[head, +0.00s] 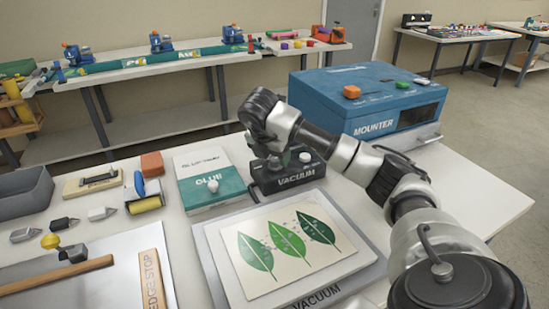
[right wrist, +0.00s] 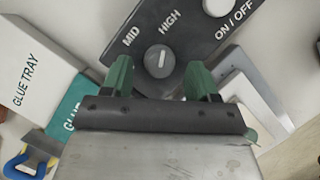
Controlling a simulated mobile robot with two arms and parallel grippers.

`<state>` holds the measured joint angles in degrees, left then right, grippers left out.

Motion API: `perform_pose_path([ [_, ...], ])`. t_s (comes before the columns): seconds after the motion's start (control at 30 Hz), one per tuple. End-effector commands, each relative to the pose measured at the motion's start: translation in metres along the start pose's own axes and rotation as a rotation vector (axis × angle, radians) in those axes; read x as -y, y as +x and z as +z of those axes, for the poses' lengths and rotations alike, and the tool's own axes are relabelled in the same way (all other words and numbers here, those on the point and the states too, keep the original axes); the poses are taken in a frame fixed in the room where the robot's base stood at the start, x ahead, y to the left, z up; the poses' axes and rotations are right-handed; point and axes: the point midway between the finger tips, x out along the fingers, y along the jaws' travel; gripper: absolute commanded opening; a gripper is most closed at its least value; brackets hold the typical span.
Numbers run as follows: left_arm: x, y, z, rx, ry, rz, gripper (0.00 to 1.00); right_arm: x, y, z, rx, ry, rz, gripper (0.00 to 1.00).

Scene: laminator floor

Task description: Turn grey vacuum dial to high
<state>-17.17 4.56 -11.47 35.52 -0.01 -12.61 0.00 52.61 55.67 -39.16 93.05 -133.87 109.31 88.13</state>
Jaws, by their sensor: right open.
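The black vacuum unit (head: 297,180) sits behind the white vacuum plate (head: 207,240). Its round grey dial (right wrist: 159,61) shows in the right wrist view, with a white pointer mark aimed upward, nearer HIGH than MID. My right gripper (right wrist: 159,68) is open, its two green fingers on either side of the dial with a visible gap to each. I cannot tell whether the fingertips are down at the dial's height. In the head view the right wrist hides the dial. A white ON / OFF knob (right wrist: 217,6) is beside it. My left gripper is out of view.
The blue mounter (head: 360,100) stands behind and right of the vacuum unit. The glue tray (head: 213,185) is close on its left. A leaf print (head: 262,283) lies on the plate in front. Hand tools and a grey bin (head: 28,190) are at left.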

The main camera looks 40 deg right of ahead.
Motion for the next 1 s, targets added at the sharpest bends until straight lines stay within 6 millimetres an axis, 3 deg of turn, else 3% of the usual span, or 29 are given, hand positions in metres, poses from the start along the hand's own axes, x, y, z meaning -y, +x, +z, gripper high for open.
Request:
perform_pose_path([
  [0.17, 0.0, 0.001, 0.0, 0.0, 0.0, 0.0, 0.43, -0.001, -0.038, 0.0, 0.002, 0.0, 0.007, 0.6],
  [0.23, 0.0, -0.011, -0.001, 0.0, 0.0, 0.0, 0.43, -0.001, -0.058, 0.004, 0.005, 0.001, 0.006, 0.6],
  [0.4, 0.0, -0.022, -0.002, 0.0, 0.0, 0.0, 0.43, 0.0, -0.083, 0.003, 0.003, 0.0, 0.004, 0.6],
  [0.57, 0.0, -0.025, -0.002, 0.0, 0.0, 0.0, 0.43, 0.0, -0.091, 0.001, 0.002, 0.001, 0.001, 0.6],
  [1.0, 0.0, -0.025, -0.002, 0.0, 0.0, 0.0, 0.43, 0.0, -0.09, 0.0, 0.001, 0.001, 0.001, 0.6],
])
